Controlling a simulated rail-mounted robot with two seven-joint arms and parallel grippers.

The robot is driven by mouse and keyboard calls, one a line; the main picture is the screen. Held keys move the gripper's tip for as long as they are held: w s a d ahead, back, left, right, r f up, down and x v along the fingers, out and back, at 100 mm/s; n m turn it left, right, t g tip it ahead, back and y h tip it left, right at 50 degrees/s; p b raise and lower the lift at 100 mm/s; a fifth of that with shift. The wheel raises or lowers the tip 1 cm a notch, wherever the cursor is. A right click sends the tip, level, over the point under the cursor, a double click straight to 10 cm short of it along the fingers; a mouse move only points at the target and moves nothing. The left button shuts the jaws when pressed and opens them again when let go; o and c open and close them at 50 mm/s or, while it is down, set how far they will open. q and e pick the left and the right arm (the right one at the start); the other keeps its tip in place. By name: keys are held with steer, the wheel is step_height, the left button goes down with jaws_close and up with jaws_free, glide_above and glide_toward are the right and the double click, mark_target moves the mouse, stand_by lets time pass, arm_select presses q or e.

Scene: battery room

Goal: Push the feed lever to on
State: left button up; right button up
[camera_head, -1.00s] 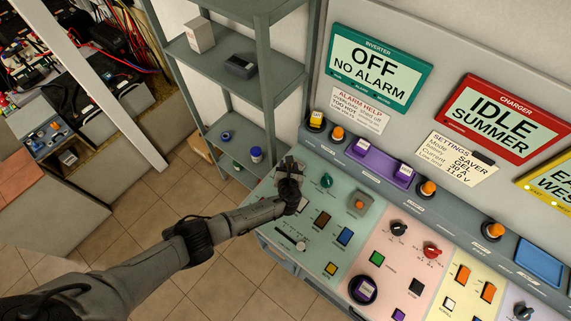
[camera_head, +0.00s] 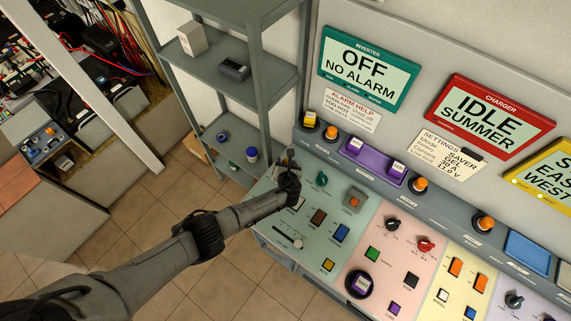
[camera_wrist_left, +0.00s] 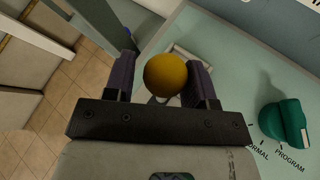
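The feed lever appears to be the one with the yellow ball knob (camera_wrist_left: 166,76) in the left wrist view. Its shaft is mostly hidden below the knob. My left gripper (camera_wrist_left: 161,78) has one finger on each side of the knob. The fingers stand apart, with a small gap at the left finger; contact on the right is unclear. In the head view my left gripper (camera_head: 289,168) is over the far left corner of the green panel (camera_head: 290,222) and hides the lever. My right gripper is not in view.
A green rotary knob (camera_wrist_left: 283,122) stands right of the gripper, beside PROGRAM lettering. The inverter display (camera_head: 368,68) reads OFF, NO ALARM. A grey shelf unit (camera_head: 235,88) stands behind and left of the panel. More switches and coloured panels lie to the right.

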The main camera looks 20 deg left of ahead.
arm_select(q)
steer(key=shift+o, duration=1.3)
steer(key=shift+s+d+r, duration=0.15)
steer(key=shift+s, duration=0.05)
steer(key=p+v, duration=0.3)
steer(key=v, duration=1)
steer(key=shift+s, duration=0.15)
